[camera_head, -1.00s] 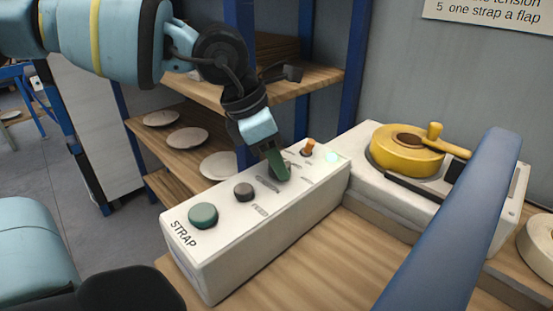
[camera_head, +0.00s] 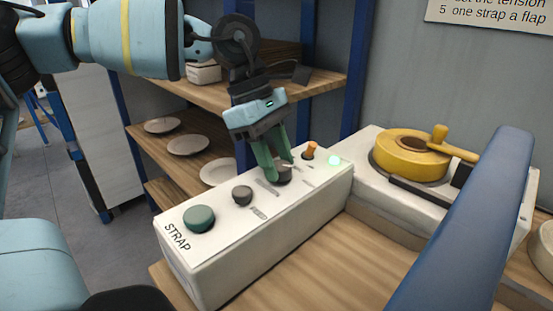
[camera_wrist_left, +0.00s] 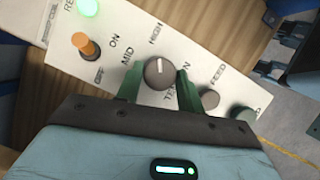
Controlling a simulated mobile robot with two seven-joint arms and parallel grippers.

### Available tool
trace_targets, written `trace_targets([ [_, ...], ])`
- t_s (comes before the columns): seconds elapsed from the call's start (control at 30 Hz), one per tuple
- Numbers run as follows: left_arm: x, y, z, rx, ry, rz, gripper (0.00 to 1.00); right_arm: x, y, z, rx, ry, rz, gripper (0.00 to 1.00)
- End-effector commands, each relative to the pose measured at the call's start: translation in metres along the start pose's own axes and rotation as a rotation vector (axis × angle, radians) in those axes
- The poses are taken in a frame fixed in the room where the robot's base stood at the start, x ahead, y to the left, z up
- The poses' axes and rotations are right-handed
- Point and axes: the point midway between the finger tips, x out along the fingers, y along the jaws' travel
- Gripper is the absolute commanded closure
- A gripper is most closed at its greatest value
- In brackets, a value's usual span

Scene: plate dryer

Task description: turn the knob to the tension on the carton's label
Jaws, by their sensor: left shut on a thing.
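The tension knob (camera_head: 282,175) is a dark round knob with a white pointer line on top of the white STRAP control box. It also shows in the left wrist view (camera_wrist_left: 159,74), where its line points roughly at the word HIGH, away from MID. The LOW mark is not visible. My left gripper (camera_head: 272,172) reaches down from above with its green fingers on either side of the knob, shut on it; the fingers also show in the left wrist view (camera_wrist_left: 159,88). No carton or carton label is in view. My right gripper is not in view.
The box also bears an orange switch (camera_head: 310,150), a lit green lamp (camera_head: 334,160), a small dark FEED knob (camera_head: 242,195) and a green button (camera_head: 199,218). A yellow reel (camera_head: 410,155) stands behind right. A blue bar (camera_head: 465,230) crosses the right foreground. Shelves with plates (camera_head: 188,145) stand behind.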

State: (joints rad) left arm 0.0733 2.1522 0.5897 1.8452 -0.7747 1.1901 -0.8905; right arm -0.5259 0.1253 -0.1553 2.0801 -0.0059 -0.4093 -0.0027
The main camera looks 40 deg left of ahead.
Motion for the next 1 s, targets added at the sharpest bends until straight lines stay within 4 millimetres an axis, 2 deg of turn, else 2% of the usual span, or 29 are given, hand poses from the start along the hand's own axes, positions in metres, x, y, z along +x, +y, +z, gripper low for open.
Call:
trace_targets([
  [0.57,0.0002,0.0002,0.0001,0.036,0.001,-0.015,0.85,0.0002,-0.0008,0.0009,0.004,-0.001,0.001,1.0],
  [0.6,0.0003,0.0002,0.0001,0.036,0.001,-0.015,0.61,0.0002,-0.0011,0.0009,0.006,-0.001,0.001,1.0],
  [0.73,0.0003,0.0002,0.0001,0.036,0.001,-0.015,0.44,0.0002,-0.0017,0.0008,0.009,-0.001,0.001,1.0],
  [0.77,0.0003,0.0002,0.0001,0.035,0.001,-0.015,0.41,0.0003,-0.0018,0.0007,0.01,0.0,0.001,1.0],
  [1.0,0.0,0.0003,0.0,0.034,0.001,-0.014,0.41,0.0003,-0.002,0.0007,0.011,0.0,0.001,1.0],
])
